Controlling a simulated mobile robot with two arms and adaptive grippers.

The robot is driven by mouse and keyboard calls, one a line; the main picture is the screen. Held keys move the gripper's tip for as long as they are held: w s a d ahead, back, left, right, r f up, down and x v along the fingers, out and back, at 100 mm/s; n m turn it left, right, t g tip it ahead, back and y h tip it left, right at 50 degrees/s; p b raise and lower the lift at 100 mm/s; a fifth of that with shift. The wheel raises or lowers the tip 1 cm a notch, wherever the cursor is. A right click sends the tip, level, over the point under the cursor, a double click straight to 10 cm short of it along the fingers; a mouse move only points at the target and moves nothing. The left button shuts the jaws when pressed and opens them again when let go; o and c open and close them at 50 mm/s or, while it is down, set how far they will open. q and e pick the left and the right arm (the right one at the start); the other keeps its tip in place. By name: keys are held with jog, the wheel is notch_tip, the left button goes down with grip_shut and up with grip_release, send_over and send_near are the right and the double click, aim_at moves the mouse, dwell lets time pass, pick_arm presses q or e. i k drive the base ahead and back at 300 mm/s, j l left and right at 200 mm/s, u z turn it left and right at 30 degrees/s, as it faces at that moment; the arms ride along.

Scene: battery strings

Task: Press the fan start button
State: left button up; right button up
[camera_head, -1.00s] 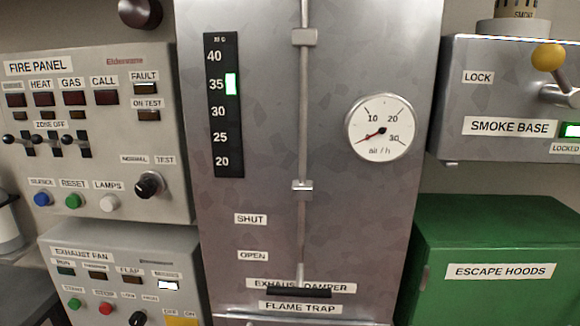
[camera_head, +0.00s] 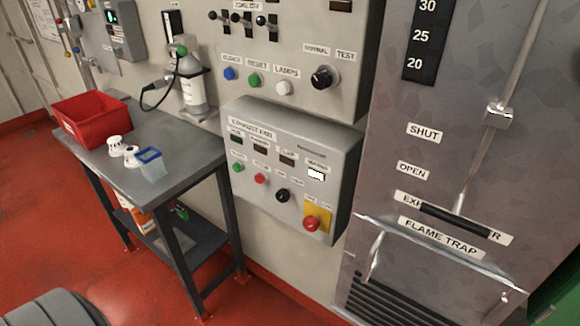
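The exhaust fan box (camera_head: 262,205) is mounted on the wall in the middle of the head view, under the fire panel. On its left side is a small green button (camera_head: 238,167), with a red button (camera_head: 260,179) and a black knob (camera_head: 282,195) to its right. A red mushroom button (camera_head: 311,223) on a yellow plate sits at the lower right. Of the indicators above, the rightmost (camera_head: 316,174) is lit white. The small labels are hard to read. Neither of my grippers is in view.
A grey table (camera_head: 180,172) with a red bin (camera_head: 92,118), white detectors (camera_head: 116,146) and a clear blue-rimmed cup (camera_head: 151,165) stands left of the box. The exhaust damper cabinet (camera_head: 385,200) stands to its right. Red floor shows in front.

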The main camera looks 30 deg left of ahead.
aim_at(237, 167)
jog(key=j+u, duration=0.1)
jog(key=u, duration=0.35)
jog(key=i+u, duration=0.1)
jog(key=u, duration=0.8)
jog(key=i+j, duration=0.05)
